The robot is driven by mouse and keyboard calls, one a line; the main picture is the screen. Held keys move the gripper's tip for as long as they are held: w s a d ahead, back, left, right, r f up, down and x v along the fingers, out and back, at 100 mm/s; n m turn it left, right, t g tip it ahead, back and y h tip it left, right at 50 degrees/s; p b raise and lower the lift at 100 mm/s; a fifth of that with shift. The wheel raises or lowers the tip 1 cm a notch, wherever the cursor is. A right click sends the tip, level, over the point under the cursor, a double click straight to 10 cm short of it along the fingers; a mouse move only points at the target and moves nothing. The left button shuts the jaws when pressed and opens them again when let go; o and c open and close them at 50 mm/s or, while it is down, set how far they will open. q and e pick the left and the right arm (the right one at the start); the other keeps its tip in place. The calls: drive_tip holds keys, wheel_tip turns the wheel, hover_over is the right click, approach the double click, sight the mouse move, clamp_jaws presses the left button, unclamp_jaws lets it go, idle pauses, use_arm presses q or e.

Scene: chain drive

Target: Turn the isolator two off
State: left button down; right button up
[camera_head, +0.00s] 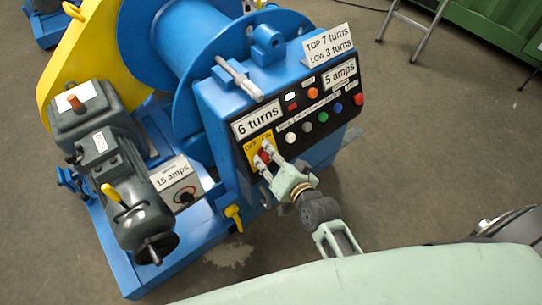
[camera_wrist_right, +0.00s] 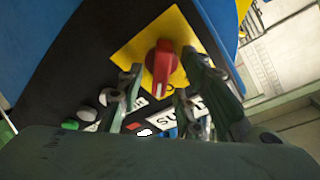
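A red rotary switch (camera_head: 264,156) sits on a yellow plate (camera_head: 249,152) marked OFF and ON, on the blue machine's black control panel. The switch also shows in the right wrist view (camera_wrist_right: 161,65), its handle roughly upright in that picture. No number for the isolator is readable on it. My right gripper (camera_head: 263,154) is at the switch and partly covers it in the head view. In the right wrist view its fingers (camera_wrist_right: 160,80) are apart, one on each side of the red handle, with gaps visible. My left gripper is not in view.
Coloured push buttons (camera_head: 323,117) and a "6 turns" label (camera_head: 257,119) lie close to the switch. A grey box (camera_head: 178,185) with another red knob stands lower left, beside a dark motor (camera_head: 130,190). A lever handle (camera_head: 238,80) projects above the panel.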

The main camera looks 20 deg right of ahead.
drive_tip(key=shift+c, duration=0.4)
clamp_jaws()
drive_tip(key=shift+n, duration=0.4)
drive_tip(key=n+y+p, duration=0.1)
drive_tip(key=n, duration=0.4)
drive_tip(key=n+y+p, duration=0.1)
drive_tip(key=n+p, duration=0.1)
drive_tip(key=n, duration=0.3)
drive_tip(key=n+g+y+p, duration=0.1)
drive_tip(key=n, duration=0.4)
drive_tip(key=shift+a+r+y, duration=0.1)
drive_tip(key=shift+y, duration=0.3)
drive_tip(key=shift+n+g+p, duration=0.3)
drive_tip(key=shift+n+p, duration=0.5)
drive_tip(key=shift+n, duration=1.4)
drive_tip(key=shift+y, duration=0.3)
